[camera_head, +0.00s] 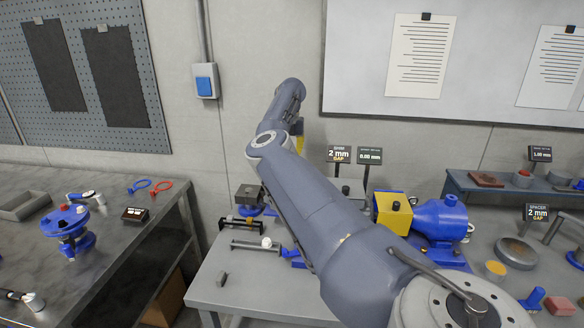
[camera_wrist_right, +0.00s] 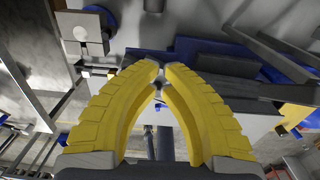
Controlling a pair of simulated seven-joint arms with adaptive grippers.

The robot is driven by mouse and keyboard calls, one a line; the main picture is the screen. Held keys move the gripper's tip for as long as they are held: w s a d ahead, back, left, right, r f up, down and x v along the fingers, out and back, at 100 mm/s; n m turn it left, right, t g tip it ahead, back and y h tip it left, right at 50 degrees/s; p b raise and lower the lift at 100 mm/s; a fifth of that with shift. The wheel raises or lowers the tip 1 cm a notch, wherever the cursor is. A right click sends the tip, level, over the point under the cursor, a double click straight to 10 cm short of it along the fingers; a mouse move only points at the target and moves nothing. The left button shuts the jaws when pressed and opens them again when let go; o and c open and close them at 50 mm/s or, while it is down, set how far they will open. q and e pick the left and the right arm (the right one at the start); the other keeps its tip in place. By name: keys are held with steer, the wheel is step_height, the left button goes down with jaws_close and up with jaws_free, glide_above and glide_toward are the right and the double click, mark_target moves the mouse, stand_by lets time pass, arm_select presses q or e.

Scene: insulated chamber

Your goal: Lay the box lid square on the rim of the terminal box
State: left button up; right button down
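My right arm crosses the head view from the bottom right to the upper middle, and its gripper is mostly hidden behind the arm there. In the right wrist view my right gripper (camera_wrist_right: 161,67) has its two yellow fingers curved in, tips nearly together, with nothing clearly held. A yellow block with a black knob (camera_head: 393,212) stands beside a blue motor-like body (camera_head: 440,218) in the head view. A dark grey plate with a small knob (camera_head: 248,191) sits on a blue stand left of the arm. I cannot tell which of these is the lid or terminal box. My left gripper is not in view.
Display signs (camera_head: 340,155) stand behind. The left bench holds a blue valve-like fixture (camera_head: 69,228). A round grey dish (camera_head: 516,253) lies at the right.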

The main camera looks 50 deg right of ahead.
steer(key=shift+s+a+f, duration=0.35)
steer(key=shift+a+f, duration=0.2)
steer(key=shift+f, duration=0.95)
steer(key=shift+s+a+f, duration=0.4)
steer(key=shift+a+f, duration=0.1)
steer(key=shift+f, duration=1.05)
steer(key=shift+s+a+f, duration=0.35)
steer(key=shift+a+f, duration=0.2)
steer(key=shift+f, duration=0.95)
steer(key=shift+s+a, duration=0.2)
steer(key=shift+a, duration=0.3)
steer(key=shift+s+a, duration=0.45)
steer(key=shift+a, duration=0.05)
